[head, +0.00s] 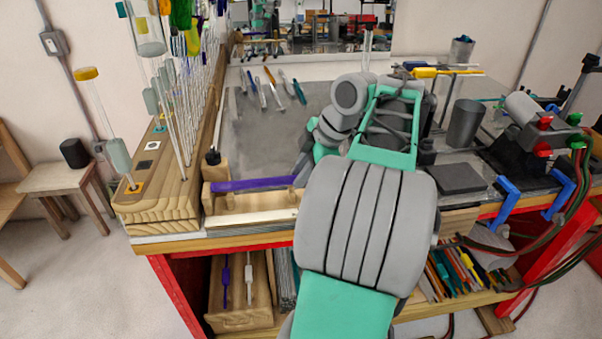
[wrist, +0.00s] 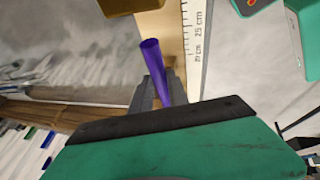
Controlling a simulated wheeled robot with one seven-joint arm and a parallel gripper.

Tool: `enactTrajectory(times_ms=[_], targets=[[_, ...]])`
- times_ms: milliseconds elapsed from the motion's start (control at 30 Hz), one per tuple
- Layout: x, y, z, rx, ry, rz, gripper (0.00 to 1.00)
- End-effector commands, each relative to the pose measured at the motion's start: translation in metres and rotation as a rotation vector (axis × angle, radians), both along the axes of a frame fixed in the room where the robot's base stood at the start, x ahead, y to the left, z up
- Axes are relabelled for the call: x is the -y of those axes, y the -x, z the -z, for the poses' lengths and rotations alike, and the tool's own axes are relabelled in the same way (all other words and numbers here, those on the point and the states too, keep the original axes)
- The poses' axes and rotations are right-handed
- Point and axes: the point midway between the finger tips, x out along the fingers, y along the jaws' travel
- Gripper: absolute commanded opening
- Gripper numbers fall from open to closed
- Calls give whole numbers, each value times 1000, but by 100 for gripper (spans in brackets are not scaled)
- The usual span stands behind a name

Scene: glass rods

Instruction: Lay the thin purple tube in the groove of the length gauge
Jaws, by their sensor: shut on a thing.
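The thin purple tube (head: 254,184) lies roughly level across the picture in the head view, over the back part of the wooden length gauge (head: 265,203). In the wrist view the tube (wrist: 152,58) points away from my gripper (wrist: 158,92), whose dark fingers are shut on it. In the head view my gripper (head: 301,170) is at the tube's right end, partly hidden by my arm. The gauge's pale scale (wrist: 197,45) runs beside the tube in the wrist view. I cannot tell whether the tube touches the groove.
A wooden rack (head: 160,205) with upright glass rods stands left of the gauge. Several coloured tools (head: 270,90) lie at the back of the grey bench top. A dark cylinder (head: 465,123) and a dark flat block (head: 461,178) are on the right.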

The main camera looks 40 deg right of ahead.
Motion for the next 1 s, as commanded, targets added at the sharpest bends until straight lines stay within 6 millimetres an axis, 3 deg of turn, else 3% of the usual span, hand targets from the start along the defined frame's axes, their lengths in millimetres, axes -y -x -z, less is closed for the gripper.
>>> enactTrajectory(times_ms=[1000], targets=[[3, 2, 13, 1, -2, 0, 0]])
